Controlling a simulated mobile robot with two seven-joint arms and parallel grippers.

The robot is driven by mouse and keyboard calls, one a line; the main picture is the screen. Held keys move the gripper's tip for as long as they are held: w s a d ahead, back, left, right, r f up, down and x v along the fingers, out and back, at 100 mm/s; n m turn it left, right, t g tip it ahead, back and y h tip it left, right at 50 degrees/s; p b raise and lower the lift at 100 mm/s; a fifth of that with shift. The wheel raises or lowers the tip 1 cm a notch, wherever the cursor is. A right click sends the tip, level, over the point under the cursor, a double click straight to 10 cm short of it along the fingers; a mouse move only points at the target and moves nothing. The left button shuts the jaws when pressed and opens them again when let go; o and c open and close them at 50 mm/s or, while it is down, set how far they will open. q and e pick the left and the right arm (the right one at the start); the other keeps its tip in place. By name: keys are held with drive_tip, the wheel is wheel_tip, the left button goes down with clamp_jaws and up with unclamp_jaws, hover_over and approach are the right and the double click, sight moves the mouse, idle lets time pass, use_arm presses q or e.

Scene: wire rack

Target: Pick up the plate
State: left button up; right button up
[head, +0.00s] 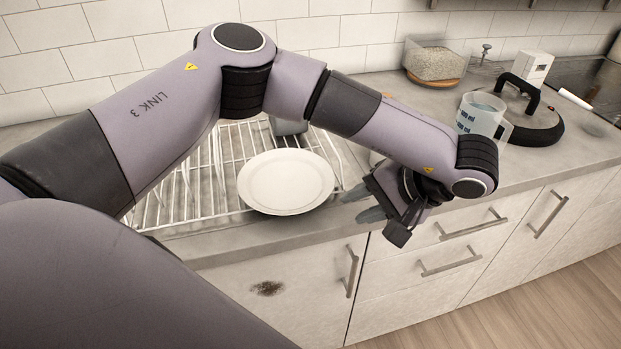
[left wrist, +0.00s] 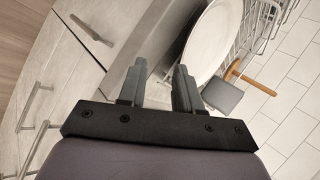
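A white round plate (head: 286,182) rests in the wire rack (head: 175,206) on the counter, tilted, in the head view. It also shows in the left wrist view (left wrist: 212,45), with the rack behind it. My left gripper (head: 357,203) is just to the right of the plate in the head view, with its fingers pointing toward it. In the left wrist view its two fingers (left wrist: 158,80) are apart, with nothing between them, and the plate lies beyond their tips. My right gripper is in neither view.
A spatula (left wrist: 223,96) with a wooden handle is by the rack. On the counter to the right stand a measuring jug (head: 481,114), a black-rimmed lid (head: 535,125) and a glass container (head: 434,64). Cabinet handles (head: 351,271) stick out below the counter edge.

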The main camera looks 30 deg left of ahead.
sight(325, 191)
use_arm(q)
drive_tip(key=shift+t+y, duration=0.3)
drive_tip(key=shift+y, duration=0.4)
drive_tip(key=a, duration=0.2)
drive_tip(key=w+a+f+p, duration=0.1)
drive_tip(key=a, duration=0.1)
drive_tip(key=a+p, duration=0.1)
drive_tip(key=a, duration=0.2)
drive_tip(key=shift+w+f, duration=0.35)
drive_tip(key=shift+w, duration=0.05)
drive_tip(key=shift+a+f, duration=0.15)
drive_tip(key=shift+f, duration=0.1)
clamp_jaws()
